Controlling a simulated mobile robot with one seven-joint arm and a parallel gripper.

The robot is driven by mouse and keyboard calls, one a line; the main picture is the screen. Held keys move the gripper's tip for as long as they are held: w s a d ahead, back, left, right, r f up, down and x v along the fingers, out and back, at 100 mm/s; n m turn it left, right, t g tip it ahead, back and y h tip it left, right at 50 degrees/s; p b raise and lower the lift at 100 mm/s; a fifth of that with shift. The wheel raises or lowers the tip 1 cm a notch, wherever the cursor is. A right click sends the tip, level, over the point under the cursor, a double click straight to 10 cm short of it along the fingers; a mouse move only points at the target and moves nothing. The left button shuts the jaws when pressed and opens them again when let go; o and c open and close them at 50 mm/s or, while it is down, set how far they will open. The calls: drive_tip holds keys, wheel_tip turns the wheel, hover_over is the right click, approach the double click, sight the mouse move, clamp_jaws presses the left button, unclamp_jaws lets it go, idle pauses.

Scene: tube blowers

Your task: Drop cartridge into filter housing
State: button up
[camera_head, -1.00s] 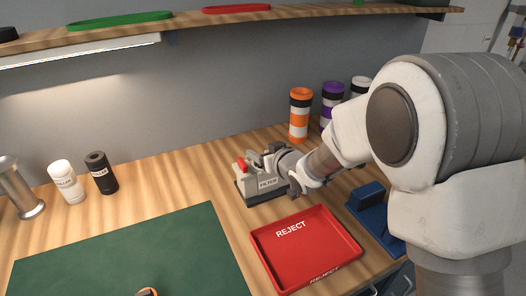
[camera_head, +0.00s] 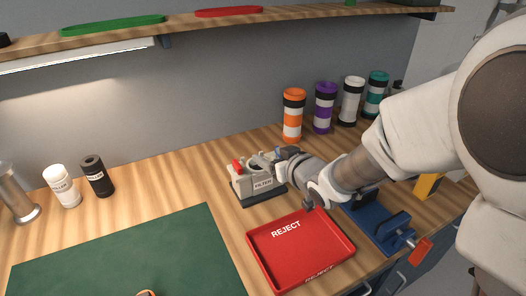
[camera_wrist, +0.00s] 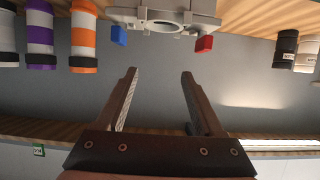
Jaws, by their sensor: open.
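The filter housing (camera_head: 262,184), a pale block labelled FILTER with a red part on its left, stands on the bench behind the red tray. In the wrist view, which looks upside down, the housing (camera_wrist: 160,20) is at the top edge with a round ring and blue and red ends. My gripper (camera_wrist: 160,73) is open, with nothing between its fingers. In the head view it is beside the housing's upper right, and its fingers overlap the housing there. I cannot identify a separate cartridge or see whether one is inside the housing.
Banded tubes, orange (camera_head: 293,115), purple (camera_head: 325,108), white (camera_head: 351,101) and teal (camera_head: 375,94), stand at the back wall. The red REJECT tray (camera_head: 262,258) is empty. A blue fixture (camera_head: 372,228) stands right. A green mat (camera_head: 125,258), white bottle (camera_head: 62,187) and black bottle (camera_head: 98,177) are left.

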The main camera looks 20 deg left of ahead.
drive_tip(key=shift+v, duration=1.7)
drive_tip(key=s+d+r+m+t+h, duration=0.1)
drive_tip(key=d+r+m+h, duration=0.25)
drive_tip(key=d, duration=0.85)
drive_tip(key=d+r+m+h, duration=0.3)
drive_tip(key=d+h, duration=0.2)
drive_tip(key=d, duration=0.7)
drive_tip(key=s+d+m+g+h, duration=0.1)
drive_tip(key=s+d+m+g, duration=0.1)
drive_tip(key=s+d, duration=0.3)
drive_tip(key=s+d+m+g+h, duration=0.1)
drive_tip(key=s+d, duration=0.3)
drive_tip(key=s, duration=0.9)
drive_tip(key=shift+d+r+m+g, duration=0.15)
drive_tip(key=shift+d+m+g, duration=0.25)
drive_tip(key=shift+g, duration=0.1)
